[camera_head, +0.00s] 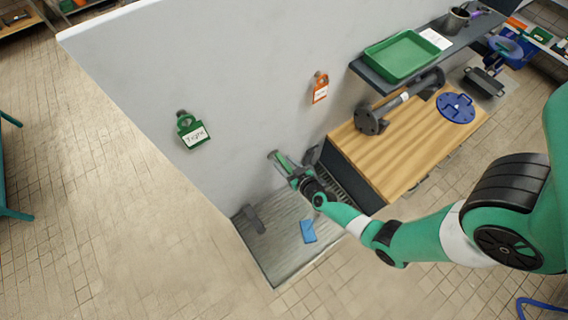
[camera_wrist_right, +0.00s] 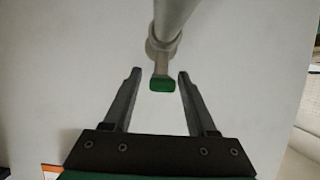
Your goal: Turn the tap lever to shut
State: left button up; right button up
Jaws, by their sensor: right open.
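The tap lever (camera_wrist_right: 162,70) shows in the right wrist view as a short grey arm with a green end, coming off a grey pipe (camera_wrist_right: 174,18) in front of the pale wall. My right gripper (camera_wrist_right: 160,75) is open, with one dark finger on each side of the lever's green end. Gaps show between the lever and both fingers. In the head view my right gripper (camera_head: 281,160) is close to the wall above the grey tray, and the lever cannot be made out clearly there. My left gripper is not in view.
A green tag (camera_head: 192,131) and an orange tag (camera_head: 320,88) hang on the wall. A blue cloth-like piece (camera_head: 308,231) lies on the grey tray (camera_head: 278,262) below. To the right stand a wooden bench (camera_head: 400,150) and a shelf with a green tray (camera_head: 400,57).

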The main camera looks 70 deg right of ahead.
jog(key=shift+w+d+f, duration=0.15)
jog(key=shift+w+d, duration=0.05)
jog(key=shift+w, duration=0.1)
grip_shut()
